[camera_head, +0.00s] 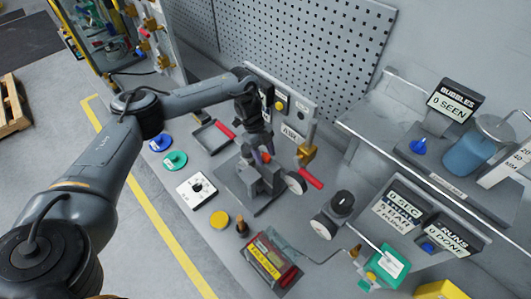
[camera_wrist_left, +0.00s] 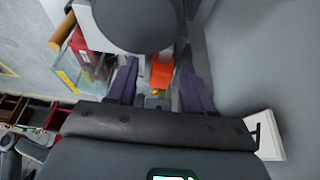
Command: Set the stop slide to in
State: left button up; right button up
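My left gripper (camera_head: 259,158) reaches down over a dark grey valve actuator body (camera_head: 262,183) in the middle of the bench. In the left wrist view its two purple fingers (camera_wrist_left: 158,75) stand apart. A small orange piece (camera_wrist_left: 161,72), possibly the stop slide, shows between them, with a gap on each side. In the head view a bit of orange shows beside the fingertips. No label or in/out mark can be read. A large grey round part hides what lies beyond the orange piece. My right gripper is in neither view.
A white-faced wheel (camera_head: 296,183) and a red handle (camera_head: 311,178) stand just right of the actuator. A white dial plate (camera_head: 197,190), yellow disc (camera_head: 219,220) and red box (camera_head: 270,262) lie in front. A pegboard wall (camera_head: 300,40) closes the back.

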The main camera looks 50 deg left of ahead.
aim_at(265, 154)
pick_arm(q)
jog(key=shift+r, duration=0.1)
jog(key=shift+a+r, duration=0.2)
jog(key=shift+r, duration=0.2)
jog(key=v, duration=0.4)
jog(key=shift+b, duration=0.3)
jog(key=shift+p+v, duration=0.9)
jog(key=shift+v, duration=2.1)
